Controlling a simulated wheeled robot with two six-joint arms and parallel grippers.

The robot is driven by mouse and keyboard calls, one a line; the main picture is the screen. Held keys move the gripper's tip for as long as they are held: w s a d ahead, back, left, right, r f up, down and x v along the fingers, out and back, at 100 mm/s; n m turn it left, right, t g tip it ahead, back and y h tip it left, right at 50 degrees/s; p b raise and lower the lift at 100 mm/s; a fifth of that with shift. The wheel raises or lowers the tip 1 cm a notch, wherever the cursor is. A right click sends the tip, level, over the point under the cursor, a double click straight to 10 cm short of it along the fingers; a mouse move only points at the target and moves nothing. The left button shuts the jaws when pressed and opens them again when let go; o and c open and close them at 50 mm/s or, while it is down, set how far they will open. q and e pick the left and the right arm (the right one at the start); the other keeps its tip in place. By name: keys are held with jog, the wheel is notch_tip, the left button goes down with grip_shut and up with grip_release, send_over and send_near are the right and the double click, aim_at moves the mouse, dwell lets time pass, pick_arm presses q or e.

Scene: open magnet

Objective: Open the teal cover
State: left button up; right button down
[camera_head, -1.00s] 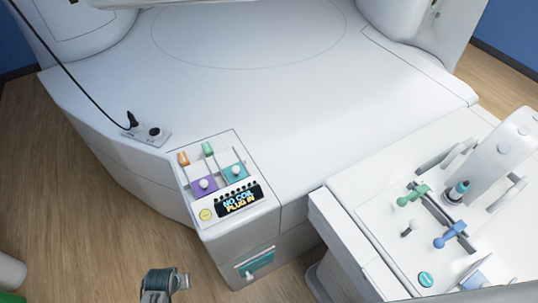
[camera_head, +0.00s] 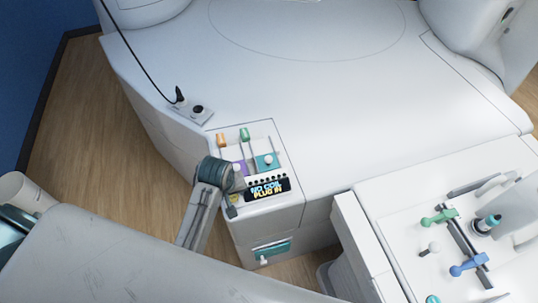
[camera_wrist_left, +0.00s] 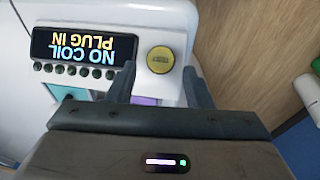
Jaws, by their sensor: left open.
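A teal square with a white knob (camera_head: 267,162) lies flat on the top panel of the white console, right of a purple square (camera_head: 240,167). A second teal piece, a flap with a white handle (camera_head: 273,250), is on the console's front face. Both are apart from my gripper. My left gripper (camera_head: 236,193) is open and empty at the panel's left edge, partly hiding the purple square. In the left wrist view its fingers (camera_wrist_left: 158,80) straddle the purple square (camera_wrist_left: 145,100) and yellow button (camera_wrist_left: 160,59); the teal square (camera_wrist_left: 68,92) is partly hidden. My right gripper is out of view.
The display (camera_head: 269,188) reads "NO COIL PLUG IN". Orange (camera_head: 221,139) and green (camera_head: 245,134) levers stand behind the squares. A white bench (camera_head: 375,215) with green and blue handles stands at right.

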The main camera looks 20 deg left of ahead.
aim_at(268, 158)
pick_arm(q)
jog(key=w+d+r+n+h+p, duration=0.1)
jog(key=w+d+r+n, duration=0.25)
jog(key=w+r, duration=0.25)
jog(key=w+d+r+n, duration=0.3)
jog(key=w+r+n, duration=0.1)
jog(key=w+r, duration=0.3)
jog(key=shift+m+g, duration=0.25)
jog(key=shift+g, duration=0.05)
jog(key=f+p, duration=0.1)
jog(key=f, duration=0.2)
jog(key=w+f+p, duration=0.1)
jog(key=f, duration=0.3)
jog(key=f+p, duration=0.1)
jog(key=f, duration=0.2)
jog(key=shift+w+d+f, duration=0.15)
jog(key=shift+d+f, duration=0.2)
jog(key=shift+d, duration=0.05)
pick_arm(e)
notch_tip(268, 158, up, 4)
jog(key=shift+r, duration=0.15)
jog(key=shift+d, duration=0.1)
